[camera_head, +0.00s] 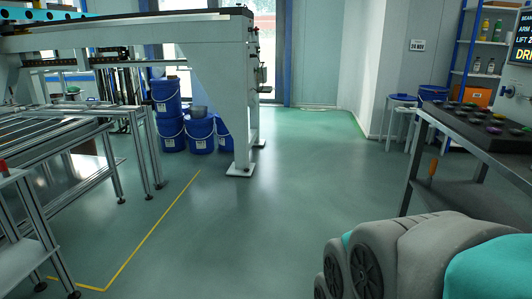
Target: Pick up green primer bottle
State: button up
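Several small bottles stand on the blue-framed shelf unit (460,45) at the far upper right. One on the upper shelf is yellowish-green (484,29), with a darker greenish bottle (497,31) beside it. Paler bottles (490,66) stand on the shelf below. They are too small and far off to tell which is the green primer bottle. My gripper is not in view. Grey and teal rounded parts, probably my own arm, fill the lower right corner.
A metal bench (465,140) with a dark top holding several knob-like pieces stands close on the right. Blue buckets (170,132) and a large gantry frame (222,85) stand at left centre. Metal-framed tables (50,150) line the left. The middle green floor (290,180) is clear.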

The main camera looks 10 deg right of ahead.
aim_at(497, 34)
jog(key=i+l+z, duration=0.15)
jog(key=i+z, duration=0.15)
jog(key=i, duration=0.7)
jog(key=i+z, duration=0.25)
jog(key=i, duration=0.7)
jog(key=i+j, duration=0.1)
jog(key=i, duration=1.95)
jog(key=i+l+z, duration=0.15)
jog(key=i+z, duration=0.65)
jog(key=i+j+z, duration=0.15)
jog(key=i+z, duration=0.2)
jog(key=i, duration=0.15)
jog(key=i+j+z, duration=0.25)
jog(key=i+z, duration=0.15)
jog(key=i+l+z, duration=0.15)
jog(key=i+z, duration=0.75)
jog(key=i, duration=0.15)
jog(key=i+l+u, duration=0.1)
jog(key=i+u, duration=0.2)
jog(key=i+l+u, duration=0.25)
jog(key=i, duration=0.25)
jog(key=i+l+u, duration=0.45)
jog(key=i, duration=0.5)
